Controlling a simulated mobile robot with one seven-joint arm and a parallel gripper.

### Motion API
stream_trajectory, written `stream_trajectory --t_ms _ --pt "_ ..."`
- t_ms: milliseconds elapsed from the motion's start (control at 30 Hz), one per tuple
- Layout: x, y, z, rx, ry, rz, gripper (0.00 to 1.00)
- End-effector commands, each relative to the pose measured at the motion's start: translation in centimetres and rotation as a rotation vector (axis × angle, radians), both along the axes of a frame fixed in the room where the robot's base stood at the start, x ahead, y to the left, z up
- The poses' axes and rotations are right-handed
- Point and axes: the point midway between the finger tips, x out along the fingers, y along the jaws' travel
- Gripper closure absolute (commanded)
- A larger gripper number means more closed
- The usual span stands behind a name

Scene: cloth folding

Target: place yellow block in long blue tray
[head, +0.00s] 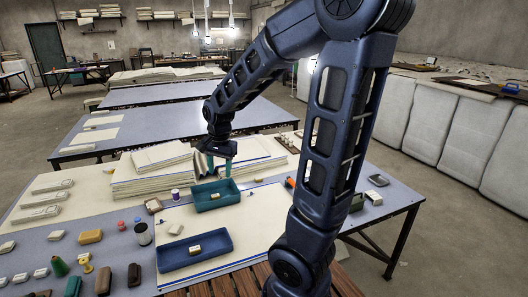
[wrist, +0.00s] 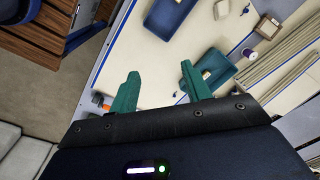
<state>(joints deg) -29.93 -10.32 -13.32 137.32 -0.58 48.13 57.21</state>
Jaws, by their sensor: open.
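The long blue tray (head: 170,259) lies at the front of the white mat, with a small pale cream block (head: 194,250) in it. A shorter teal-blue tray (head: 229,202) lies behind it with a small tan block (head: 216,196) inside. I cannot tell for sure which block is the yellow one. My gripper (head: 220,166) is open and empty above the table, behind the teal-blue tray. In the wrist view the open teal fingers (wrist: 160,78) stand apart over the white mat. The long blue tray is cut off at the top edge there (wrist: 167,18); the teal-blue tray (wrist: 222,76) is right of the fingers.
A pale block (head: 176,229) lies on the mat between the trays. Stacked cloths (head: 150,178) lie behind, next to my gripper. A purple-and-white spool (head: 175,194) stands near the teal-blue tray. An orange item (head: 290,182) lies at right.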

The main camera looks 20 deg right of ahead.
Motion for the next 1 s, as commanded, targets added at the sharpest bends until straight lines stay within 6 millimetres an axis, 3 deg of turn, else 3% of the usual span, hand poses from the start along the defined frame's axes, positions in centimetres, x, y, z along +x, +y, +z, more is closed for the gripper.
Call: stream_trajectory --t_ms 200,500,800,1000 --pt "-2.9 -4.0 4.0 0.01 -0.1 0.175 0.52" --pt "-7.8 -8.1 8.1 -0.057 -0.238 0.422 0.52" --pt "-12.4 -10.4 10.2 -0.179 -0.326 0.621 0.52" --pt "-13.5 -10.8 10.5 -0.215 -0.339 0.671 0.52"
